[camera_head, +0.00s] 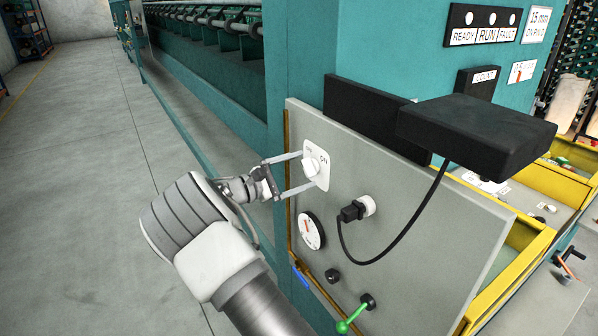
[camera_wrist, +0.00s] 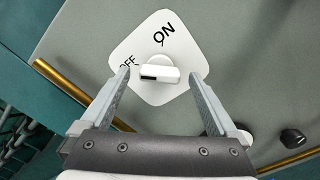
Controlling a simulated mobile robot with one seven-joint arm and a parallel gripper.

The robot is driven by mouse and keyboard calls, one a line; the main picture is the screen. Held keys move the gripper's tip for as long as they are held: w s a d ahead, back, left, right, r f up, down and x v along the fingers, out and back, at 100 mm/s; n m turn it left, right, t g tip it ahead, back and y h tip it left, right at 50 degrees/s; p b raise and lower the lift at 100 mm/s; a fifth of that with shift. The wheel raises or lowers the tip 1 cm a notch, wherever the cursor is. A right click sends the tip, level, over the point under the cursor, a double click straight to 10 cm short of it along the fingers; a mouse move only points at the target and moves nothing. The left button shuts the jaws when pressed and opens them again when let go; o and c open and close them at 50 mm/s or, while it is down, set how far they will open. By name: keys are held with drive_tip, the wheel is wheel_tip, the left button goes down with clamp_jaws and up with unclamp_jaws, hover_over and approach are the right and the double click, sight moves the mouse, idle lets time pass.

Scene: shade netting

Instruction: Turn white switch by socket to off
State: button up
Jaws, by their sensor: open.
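The white switch (camera_head: 311,167) is on a grey panel, a knob on a white plate marked ON and OFF. In the wrist view the knob (camera_wrist: 165,73) lies nearly level, its dark-marked end at the left by the OFF label; ON is above. My gripper (camera_head: 305,170) is open at the switch. In the wrist view its two fingers (camera_wrist: 159,76) stand left and right of the knob, with gaps on both sides. The left fingertip partly covers the OFF side of the plate. The white socket (camera_head: 368,204) with a black plug is to the right of the switch.
A round gauge (camera_head: 310,231), a black knob (camera_head: 332,275) and a green-handled lever (camera_head: 354,314) are lower on the panel (camera_head: 420,262). A black box (camera_head: 476,130) juts out at upper right, its cable hanging to the plug. The floor at left is clear.

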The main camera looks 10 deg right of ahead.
drive_tip(key=b+v, duration=0.2)
drive_tip(key=v, duration=1.5)
drive_tip(key=shift+a, duration=0.2)
drive_tip(key=shift+d, duration=0.1)
drive_tip(key=s+d+r+m+g+y, duration=0.2)
drive_tip(key=s+d+m+g+y, duration=0.15)
drive_tip(key=s+d, duration=0.4)
drive_tip(key=s+d+r+m+g+y, duration=0.25)
drive_tip(key=s+d+y, duration=0.2)
drive_tip(key=d, duration=0.55)
drive_tip(key=s+r+m+t+y, duration=0.1)
drive_tip(key=s+m+t+y, duration=0.3)
drive_tip(key=s, duration=1.7)
drive_tip(key=m+y, duration=0.3)
drive_tip(key=y, duration=0.1)
drive_tip(key=shift+a+m+t+y, duration=0.2)
drive_tip(key=shift+m+t+y, duration=0.1)
